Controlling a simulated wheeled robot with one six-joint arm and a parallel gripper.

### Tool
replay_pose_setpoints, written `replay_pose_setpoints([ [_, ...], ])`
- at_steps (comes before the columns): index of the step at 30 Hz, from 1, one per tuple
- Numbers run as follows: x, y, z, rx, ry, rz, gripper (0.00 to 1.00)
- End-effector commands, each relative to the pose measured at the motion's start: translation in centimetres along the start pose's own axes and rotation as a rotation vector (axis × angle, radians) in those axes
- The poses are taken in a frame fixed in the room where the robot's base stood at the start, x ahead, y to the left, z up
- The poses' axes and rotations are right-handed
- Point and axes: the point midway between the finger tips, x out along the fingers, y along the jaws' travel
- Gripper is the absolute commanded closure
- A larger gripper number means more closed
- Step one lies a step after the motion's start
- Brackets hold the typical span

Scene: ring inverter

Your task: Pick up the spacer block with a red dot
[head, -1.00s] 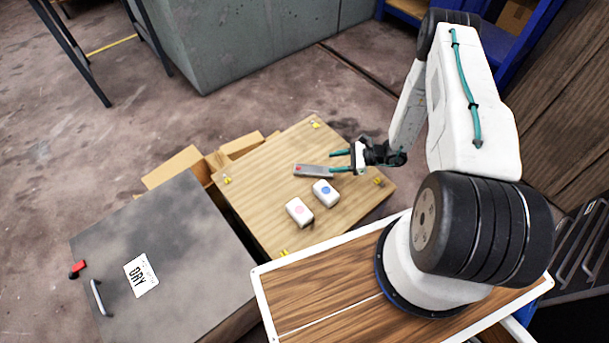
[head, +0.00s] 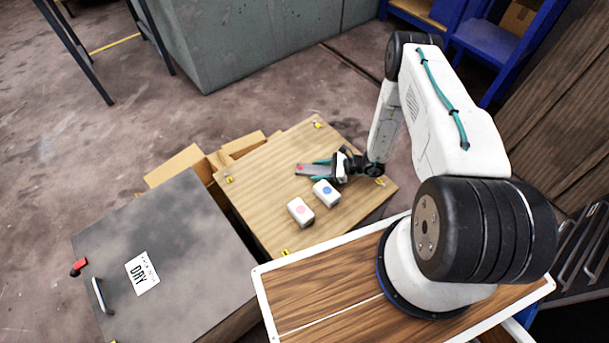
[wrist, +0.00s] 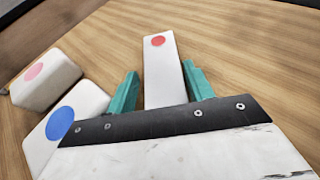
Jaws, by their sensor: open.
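The spacer block with a red dot (head: 312,169) is a long, flat, pale block lying on the wooden board. Its red dot is at the end away from my gripper. In the wrist view, the block (wrist: 163,80) lies between the two teal fingers of my gripper (wrist: 159,82), with a gap on each side. My gripper (head: 322,170) is open around the near part of the block, low over the board. The near end of the block is hidden by the gripper body.
A white block with a blue dot (head: 326,194) stands close beside my gripper, and a white block with a pink dot (head: 301,212) is farther off. The wooden board (head: 265,205) has yellow corner fittings. A grey box labelled DRY (head: 190,250) stands at the left.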

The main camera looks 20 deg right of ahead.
Motion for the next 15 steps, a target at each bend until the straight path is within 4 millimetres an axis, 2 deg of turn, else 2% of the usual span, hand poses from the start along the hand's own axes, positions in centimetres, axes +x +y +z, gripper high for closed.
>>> replay_pose_setpoints([
  [2, -0.01, -0.01, 0.02, 0.0, 0.0, 0.0, 0.51],
  [6, -0.03, -0.01, 0.02, 0.0, 0.0, 0.0, 0.9],
  [7, -0.04, -0.01, 0.02, 0.0, 0.0, 0.0, 0.94],
  [8, -0.05, -0.04, 0.05, 0.0, -0.001, 0.0, 0.94],
  [9, -0.06, -0.04, 0.04, 0.0, -0.001, 0.0, 0.99],
  [15, -0.16, -0.08, 0.13, 0.0, -0.001, -0.001, 0.99],
])
